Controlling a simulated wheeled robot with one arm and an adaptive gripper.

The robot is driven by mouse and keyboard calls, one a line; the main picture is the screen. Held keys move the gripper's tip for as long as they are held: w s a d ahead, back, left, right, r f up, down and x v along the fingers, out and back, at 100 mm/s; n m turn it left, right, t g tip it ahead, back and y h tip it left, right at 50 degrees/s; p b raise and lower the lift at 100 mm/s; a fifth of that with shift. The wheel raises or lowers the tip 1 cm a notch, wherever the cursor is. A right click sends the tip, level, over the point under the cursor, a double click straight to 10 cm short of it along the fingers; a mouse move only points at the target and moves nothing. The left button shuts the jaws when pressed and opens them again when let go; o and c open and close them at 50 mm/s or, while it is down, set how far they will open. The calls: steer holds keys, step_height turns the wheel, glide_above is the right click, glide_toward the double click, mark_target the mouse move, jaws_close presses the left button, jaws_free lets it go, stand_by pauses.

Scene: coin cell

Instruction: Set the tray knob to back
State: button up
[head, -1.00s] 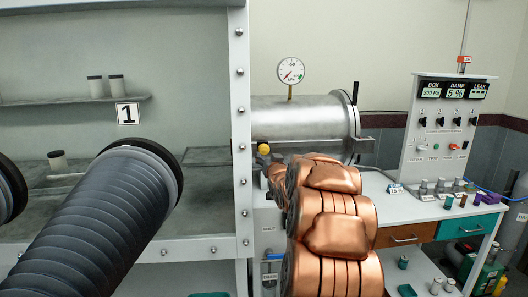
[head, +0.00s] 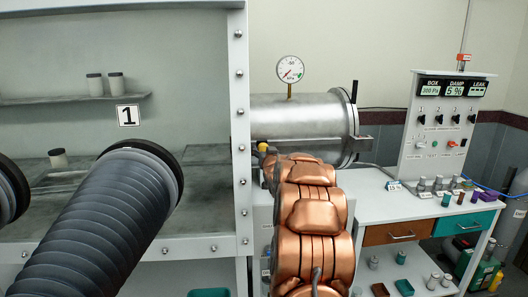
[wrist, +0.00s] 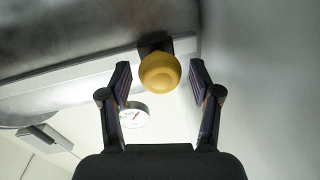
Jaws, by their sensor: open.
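The tray knob is a round yellow knob (wrist: 160,72) on a dark mount, below the metal cylinder. In the wrist view it sits between the two open fingers of my gripper (wrist: 160,82), with a gap to each finger, near the fingertips. In the head view a small part of the yellow knob (head: 263,147) shows at the far end of my copper-coloured arm. The arm hides most of it and my gripper there.
The metal cylinder (head: 300,115) with a round gauge (head: 290,69) lies behind my arm. The glovebox frame (head: 240,120) stands close on the left. A bench (head: 400,205) with several small vials and a switch panel (head: 440,130) is on the right.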

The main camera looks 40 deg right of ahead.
jaws_close()
stand_by(0.3)
stand_by(0.3)
